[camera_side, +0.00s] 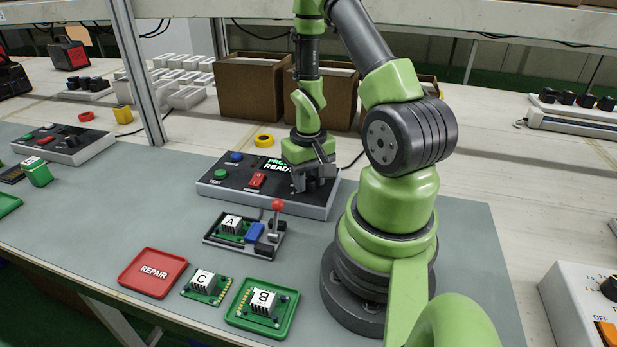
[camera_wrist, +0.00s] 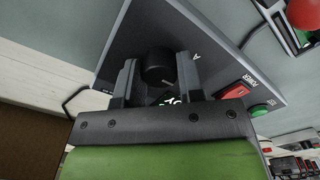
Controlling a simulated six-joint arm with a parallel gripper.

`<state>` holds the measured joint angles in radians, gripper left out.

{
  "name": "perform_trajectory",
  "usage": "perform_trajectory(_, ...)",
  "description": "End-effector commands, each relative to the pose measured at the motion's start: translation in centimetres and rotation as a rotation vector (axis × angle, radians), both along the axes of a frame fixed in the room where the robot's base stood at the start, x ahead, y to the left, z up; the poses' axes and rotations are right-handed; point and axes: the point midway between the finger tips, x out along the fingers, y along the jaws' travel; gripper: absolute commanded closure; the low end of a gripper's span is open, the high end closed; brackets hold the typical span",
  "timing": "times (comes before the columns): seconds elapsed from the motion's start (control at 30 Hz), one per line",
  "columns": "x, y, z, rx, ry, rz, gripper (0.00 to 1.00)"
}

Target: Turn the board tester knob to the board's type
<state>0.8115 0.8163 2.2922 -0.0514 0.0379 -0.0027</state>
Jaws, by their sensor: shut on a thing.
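The board tester (camera_side: 240,196) is a dark box on the grey mat, with a blue and a green button, a red power switch (camera_side: 257,180) and a partly hidden display reading "READY". My gripper (camera_side: 314,184) points down over its right end. In the wrist view the two fingers are shut on the black round knob (camera_wrist: 158,66), one on each side. A letter A is printed beside the knob; other marks are hidden, and I cannot tell the knob's setting. A board marked A (camera_side: 231,224) sits in the fixture with the red-balled lever (camera_side: 277,206).
In front lie a red REPAIR tray (camera_side: 153,273), a board marked C (camera_side: 204,283) and a green tray (camera_side: 262,333) with a board marked B. Brown boxes (camera_side: 252,91) and a yellow tape roll (camera_side: 263,141) are behind the tester. A metal post (camera_side: 138,72) stands at left.

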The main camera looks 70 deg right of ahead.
Motion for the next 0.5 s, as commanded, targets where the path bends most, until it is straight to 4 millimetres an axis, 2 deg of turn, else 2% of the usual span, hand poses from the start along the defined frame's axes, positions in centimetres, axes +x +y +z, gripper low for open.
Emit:
perform_trajectory(0.27,-0.01,-0.03,0.04,0.001,-0.001,0.101,0.89)
perform_trajectory(0.5,-0.01,-0.04,0.05,0.001,0.0,0.29,0.89)
